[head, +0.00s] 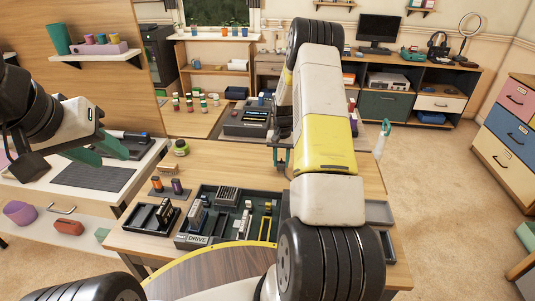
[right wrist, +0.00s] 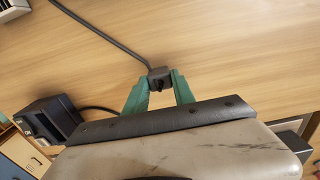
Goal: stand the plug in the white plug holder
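In the right wrist view the dark plug (right wrist: 158,79) sits between the green fingertips of my right gripper (right wrist: 160,82), which look closed on its sides. A dark cable runs from it to the upper left over bare wood. In the head view my right gripper (head: 281,155) is over the wooden table, and my arm hides much around it; the plug is not clear there. My left gripper (head: 108,150) is open and empty, at the left near the white desk. A pale object (right wrist: 11,8) is cut off at the wrist view's corner; I cannot tell whether it is the white plug holder.
The table (head: 230,158) carries a dark tray (head: 185,240) of parts and a small black rack (head: 151,218) at its front. A black device (right wrist: 45,124) shows at left in the wrist view. Wood around the plug is clear.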

